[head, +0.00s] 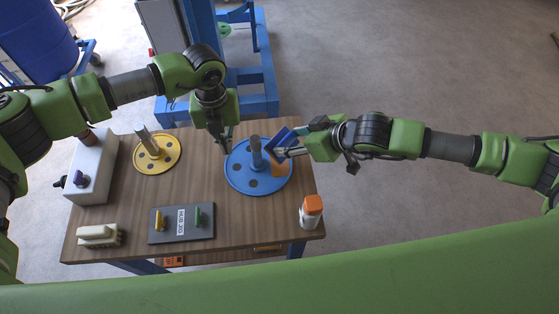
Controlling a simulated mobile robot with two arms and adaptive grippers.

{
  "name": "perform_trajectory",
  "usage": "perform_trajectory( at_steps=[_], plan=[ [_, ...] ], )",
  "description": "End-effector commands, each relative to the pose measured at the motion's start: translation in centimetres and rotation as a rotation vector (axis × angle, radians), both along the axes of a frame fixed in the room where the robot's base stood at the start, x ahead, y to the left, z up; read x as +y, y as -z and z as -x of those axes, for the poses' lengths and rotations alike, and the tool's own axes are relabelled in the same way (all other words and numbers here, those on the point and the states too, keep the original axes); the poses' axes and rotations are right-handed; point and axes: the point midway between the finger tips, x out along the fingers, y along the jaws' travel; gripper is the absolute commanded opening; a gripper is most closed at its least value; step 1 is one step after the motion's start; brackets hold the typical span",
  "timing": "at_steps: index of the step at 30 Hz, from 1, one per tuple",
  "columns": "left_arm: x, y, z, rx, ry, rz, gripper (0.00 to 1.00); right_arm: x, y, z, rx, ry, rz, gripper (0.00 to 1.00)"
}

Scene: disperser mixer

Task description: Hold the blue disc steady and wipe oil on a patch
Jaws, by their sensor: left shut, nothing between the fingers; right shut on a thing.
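The blue disc (240,181) lies flat on the table, with a grey-blue post standing at its middle and dark round holes. An orange-brown patch (281,169) shows on its right side. My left gripper (225,139) points down at the disc's far left edge, shut and empty; I cannot tell whether it touches the disc. My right gripper (287,150) comes in from the right, shut on a dark blue pad-like piece (281,138) over the disc's far right part, beside the post. Whether that piece touches the disc is unclear.
A yellow disc (149,165) with a post lies left on the wooden table (240,233). A grey panel (169,234), cream brush-like block (98,236), white box (92,172) and orange-capped bottle (311,212) stand around. A blue machine frame (262,76) rises behind.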

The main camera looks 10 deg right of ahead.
Motion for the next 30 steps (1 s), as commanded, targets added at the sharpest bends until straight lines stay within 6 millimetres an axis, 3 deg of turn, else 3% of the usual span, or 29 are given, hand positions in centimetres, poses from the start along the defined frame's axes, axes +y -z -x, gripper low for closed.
perform_trajectory(
  at_steps=[30],
  plan=[
    [0.0,0.0,0.0,0.0,0.0,0.0,0.0,0.0,2.6,0.0,0.0,0.0,0.0,0.08]
  ],
)
